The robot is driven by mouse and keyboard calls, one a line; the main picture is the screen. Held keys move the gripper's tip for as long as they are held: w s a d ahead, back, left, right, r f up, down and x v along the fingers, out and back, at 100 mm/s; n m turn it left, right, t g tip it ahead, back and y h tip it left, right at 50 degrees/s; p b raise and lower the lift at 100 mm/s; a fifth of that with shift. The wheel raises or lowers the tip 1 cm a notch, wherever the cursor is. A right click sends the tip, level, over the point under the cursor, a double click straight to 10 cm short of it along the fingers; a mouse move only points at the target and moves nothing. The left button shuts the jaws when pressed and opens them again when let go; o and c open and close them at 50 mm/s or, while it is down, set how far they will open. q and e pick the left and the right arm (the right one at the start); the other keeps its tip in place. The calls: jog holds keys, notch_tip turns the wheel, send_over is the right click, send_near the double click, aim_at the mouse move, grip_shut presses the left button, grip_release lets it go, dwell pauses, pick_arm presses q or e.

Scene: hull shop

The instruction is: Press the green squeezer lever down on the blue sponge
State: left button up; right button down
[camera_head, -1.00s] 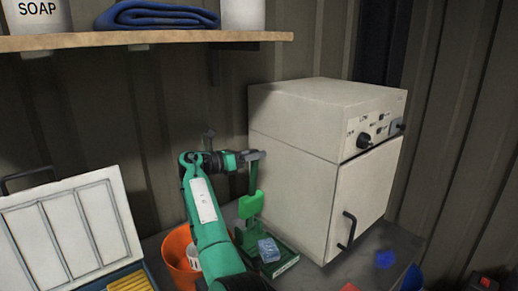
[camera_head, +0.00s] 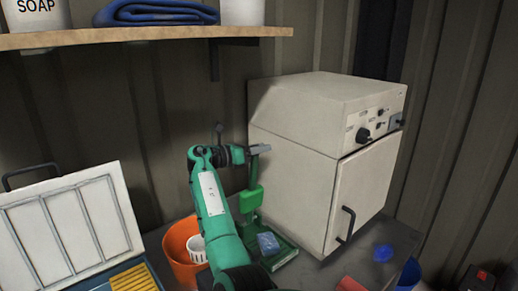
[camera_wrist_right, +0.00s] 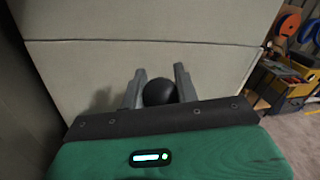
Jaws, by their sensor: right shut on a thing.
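The green squeezer (camera_head: 283,258) stands on the bench in front of the white cabinet. Its green lever (camera_head: 254,178) is upright, with a green pad (camera_head: 251,199) above the blue sponge (camera_head: 268,243). The pad and sponge are apart. The sponge lies on the squeezer's base. My right gripper (camera_head: 261,149) is at the top of the lever. In the right wrist view, its fingers (camera_wrist_right: 160,92) are shut on a round black knob (camera_wrist_right: 159,93). My left gripper is not in view.
The white cabinet (camera_head: 300,190) with knobs and a handle stands just right of the lever. A shelf (camera_head: 150,38) hangs above. A blue object (camera_head: 383,252) lies on the bench at right.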

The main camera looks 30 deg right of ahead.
jog(key=s+d+f+m+y+p, duration=0.1)
jog(key=s+f+m+p, duration=0.3)
jog(key=s, duration=1)
jog(key=shift+d+f, duration=0.5)
jog(key=shift+f, duration=0.45)
jog(key=c, duration=1.1)
grip_release()
jog(key=shift+o, duration=0.3)
jog(key=shift+r, duration=0.1)
notch_tip(320, 180, up, 20)
jog(key=b, duration=0.4)
